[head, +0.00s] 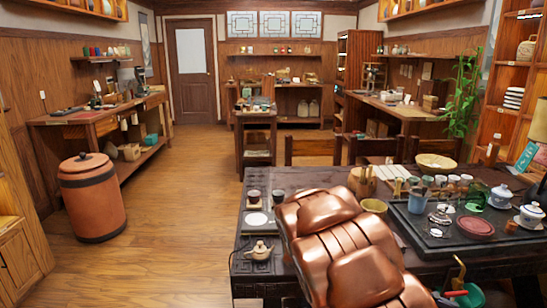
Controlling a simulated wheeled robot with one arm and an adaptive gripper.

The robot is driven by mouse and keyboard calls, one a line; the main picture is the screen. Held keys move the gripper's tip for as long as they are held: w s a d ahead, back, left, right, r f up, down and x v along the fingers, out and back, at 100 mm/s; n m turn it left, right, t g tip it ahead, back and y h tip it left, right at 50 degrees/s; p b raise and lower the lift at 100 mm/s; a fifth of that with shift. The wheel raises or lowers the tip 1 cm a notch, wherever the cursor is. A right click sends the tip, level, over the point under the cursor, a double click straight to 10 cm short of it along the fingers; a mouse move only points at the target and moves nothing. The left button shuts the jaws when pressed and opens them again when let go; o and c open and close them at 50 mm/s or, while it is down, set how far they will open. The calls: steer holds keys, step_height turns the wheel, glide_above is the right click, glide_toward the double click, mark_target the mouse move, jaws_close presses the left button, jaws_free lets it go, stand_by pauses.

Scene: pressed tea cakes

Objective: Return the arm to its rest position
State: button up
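My arm's copper-coloured links rise from the bottom of the head view and lie across the front of the dark tea table (320,176). My gripper does not show in this view, so its fingers and anything in them are hidden. The arm covers part of the table's front and middle. No pressed tea cake can be made out for sure; a flat reddish round piece (475,226) lies on the dark tea tray (415,238) to the right of the arm.
A small teapot (260,250) and a white disc (256,221) are left of the arm. A wooden tool holder (362,182), a yellowish bowl (374,207) and lidded white cups (530,214) stand close by. A brown barrel (91,197) is at left; the floor (185,200) between is clear.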

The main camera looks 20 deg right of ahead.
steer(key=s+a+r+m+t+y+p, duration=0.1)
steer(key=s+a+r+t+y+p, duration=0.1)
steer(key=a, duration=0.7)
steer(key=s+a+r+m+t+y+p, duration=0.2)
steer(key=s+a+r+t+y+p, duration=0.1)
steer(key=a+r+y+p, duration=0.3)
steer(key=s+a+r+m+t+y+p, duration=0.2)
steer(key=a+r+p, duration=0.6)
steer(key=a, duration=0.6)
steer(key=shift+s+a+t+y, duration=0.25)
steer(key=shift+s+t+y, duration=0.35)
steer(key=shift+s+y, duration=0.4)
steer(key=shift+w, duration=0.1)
